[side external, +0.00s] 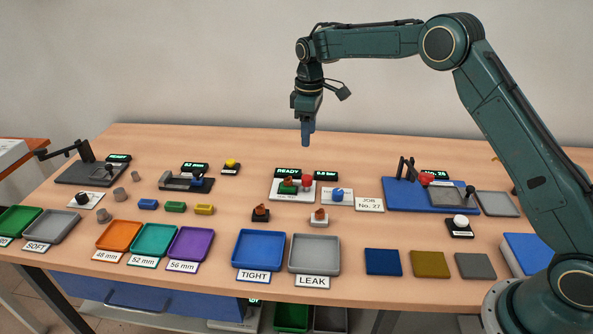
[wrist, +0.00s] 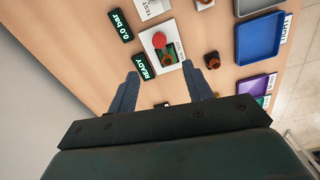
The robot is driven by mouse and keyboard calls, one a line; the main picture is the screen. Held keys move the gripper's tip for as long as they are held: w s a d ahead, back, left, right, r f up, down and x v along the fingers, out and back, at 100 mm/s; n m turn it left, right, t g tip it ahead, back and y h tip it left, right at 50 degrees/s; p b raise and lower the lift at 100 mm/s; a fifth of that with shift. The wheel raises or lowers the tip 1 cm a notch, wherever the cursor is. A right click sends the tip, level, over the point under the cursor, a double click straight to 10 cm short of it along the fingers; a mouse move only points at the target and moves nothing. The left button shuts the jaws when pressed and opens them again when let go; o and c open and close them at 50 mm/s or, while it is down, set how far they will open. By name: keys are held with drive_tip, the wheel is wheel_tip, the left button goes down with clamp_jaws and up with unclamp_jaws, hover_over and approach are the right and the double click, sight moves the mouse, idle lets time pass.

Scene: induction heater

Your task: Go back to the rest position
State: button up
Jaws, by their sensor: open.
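My gripper (side external: 307,133) hangs in the air above the back middle of the table, pointing down, with nothing under its tips but open air. In the wrist view its two blue fingers (wrist: 161,90) stand wide apart and empty.
The wooden table (side external: 230,215) carries labelled trays along its front, such as the blue TIGHT tray (side external: 259,249) and the grey LEAK tray (side external: 314,253). A blue board with a black fixture (side external: 403,197) stands at the right. The air around my gripper is clear.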

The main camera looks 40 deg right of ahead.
drive_tip(key=s+r+m+t, duration=0.2)
drive_tip(key=s+r+m, duration=0.1)
drive_tip(key=s+r, duration=1.4)
drive_tip(key=s+f+m+t, duration=0.1)
drive_tip(key=s+f+m, duration=0.1)
drive_tip(key=s, duration=1)
drive_tip(key=s+a+f+m+t, duration=0.1)
drive_tip(key=s+f+m+t, duration=0.1)
drive_tip(key=s, duration=1)
drive_tip(key=shift+s, duration=0.35)
drive_tip(key=shift+o, duration=0.2)
drive_tip(key=shift+w, duration=0.15)
